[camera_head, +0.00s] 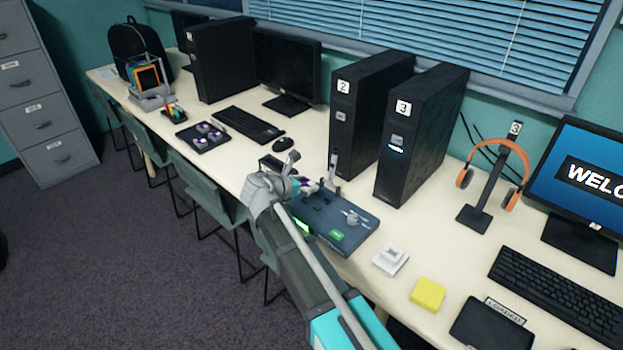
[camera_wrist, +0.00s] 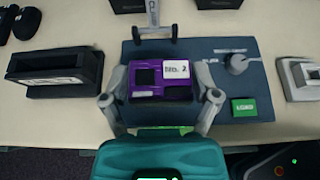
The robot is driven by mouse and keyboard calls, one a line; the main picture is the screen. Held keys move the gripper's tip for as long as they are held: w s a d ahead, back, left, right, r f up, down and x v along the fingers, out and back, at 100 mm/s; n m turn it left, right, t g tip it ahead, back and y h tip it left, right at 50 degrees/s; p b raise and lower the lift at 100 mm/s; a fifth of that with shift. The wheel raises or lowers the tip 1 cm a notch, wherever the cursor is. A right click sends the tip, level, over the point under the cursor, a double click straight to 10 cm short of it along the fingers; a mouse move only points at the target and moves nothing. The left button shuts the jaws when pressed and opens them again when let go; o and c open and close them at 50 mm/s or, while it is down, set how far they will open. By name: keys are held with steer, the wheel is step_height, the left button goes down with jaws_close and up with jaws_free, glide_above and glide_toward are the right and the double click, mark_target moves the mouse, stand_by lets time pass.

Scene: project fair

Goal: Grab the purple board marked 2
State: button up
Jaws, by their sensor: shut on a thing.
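The purple board (camera_wrist: 161,80) has a white label that seems to end in 2 and a dark square on its face. In the wrist view my gripper (camera_wrist: 161,92) has one finger at each side of it and is shut on it. The board is over the left part of a dark blue console (camera_wrist: 270,99); I cannot tell whether it touches the console. In the head view my gripper (camera_head: 304,185) hides most of the board, leaving a small purple bit in sight.
The console has a grey knob (camera_wrist: 237,63) and a green button (camera_wrist: 244,107). A dark stand (camera_wrist: 60,73) is to its left, a white switch block (camera_head: 390,259) to its right. A yellow block (camera_head: 428,293) lies farther right. Tall black computer towers (camera_head: 418,140) stand behind.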

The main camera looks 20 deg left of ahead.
steer(key=d+p+v, duration=0.1)
steer(key=p+v, duration=0.1)
steer(key=v, duration=0.7)
steer(key=shift+s+f+p, duration=0.15)
steer(key=shift+s+p, duration=0.2)
steer(key=shift+p, duration=0.05)
steer(key=shift+d, duration=0.15)
